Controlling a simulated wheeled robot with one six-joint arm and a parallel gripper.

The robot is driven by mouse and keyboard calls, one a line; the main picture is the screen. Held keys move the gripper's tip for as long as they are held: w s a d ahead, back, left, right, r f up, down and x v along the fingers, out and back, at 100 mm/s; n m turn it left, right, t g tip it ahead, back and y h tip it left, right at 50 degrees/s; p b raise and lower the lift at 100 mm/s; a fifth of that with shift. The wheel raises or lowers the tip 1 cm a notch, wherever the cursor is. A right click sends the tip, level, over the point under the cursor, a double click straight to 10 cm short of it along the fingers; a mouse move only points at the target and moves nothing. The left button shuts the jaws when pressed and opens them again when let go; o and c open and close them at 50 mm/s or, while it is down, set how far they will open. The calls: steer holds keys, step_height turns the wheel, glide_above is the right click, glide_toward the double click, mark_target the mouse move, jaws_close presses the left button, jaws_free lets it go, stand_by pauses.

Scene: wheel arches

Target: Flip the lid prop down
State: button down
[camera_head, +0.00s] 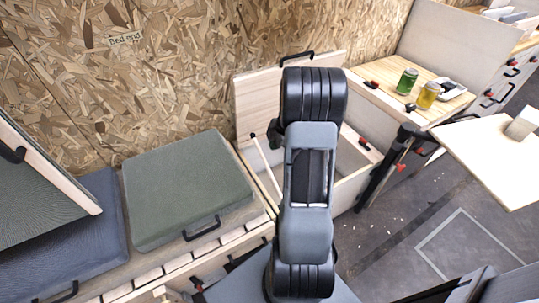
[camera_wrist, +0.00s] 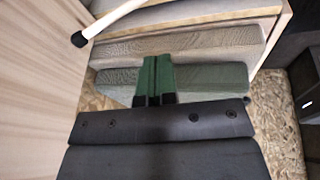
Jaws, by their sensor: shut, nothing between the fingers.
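The lid (camera_head: 256,98) of a storage bin stands raised against the chipboard wall in the head view. The lid prop (camera_head: 262,158), a thin pale rod with a dark tip, slants up from the bin to the lid's lower part. In the wrist view the prop (camera_wrist: 112,18) crosses the upper left, its black tip over a pale wooden panel (camera_wrist: 35,80); I cannot tell whether they touch. My gripper (camera_wrist: 154,62) has green fingers, shut and empty, apart from the prop, below and right of its tip. In the head view my arm hides the gripper and part of the bin.
A green cushion (camera_head: 185,187) lies left of the bin. A raised cushioned panel (camera_head: 45,165) stands at far left. A counter with a green can (camera_head: 407,80) and a yellow jar (camera_head: 428,95) is at right. A pale tabletop (camera_head: 492,155) juts out; floor beneath is open.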

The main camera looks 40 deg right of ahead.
steer(key=b, duration=0.2)
glide_above(267, 165)
steer(key=s+a, duration=0.1)
steer(key=s, duration=0.1)
step_height(267, 165, down, 9)
steer(key=shift+s+r, duration=0.1)
steer(key=f, duration=0.1)
steer(key=w, duration=0.1)
steer(key=f, duration=0.1)
steer(key=shift+w+d+f, duration=0.25)
steer(key=shift+d+f, duration=0.05)
steer(key=shift+w+d+f, duration=0.2)
steer(key=shift+w+f, duration=0.15)
steer(key=shift+f, duration=0.15)
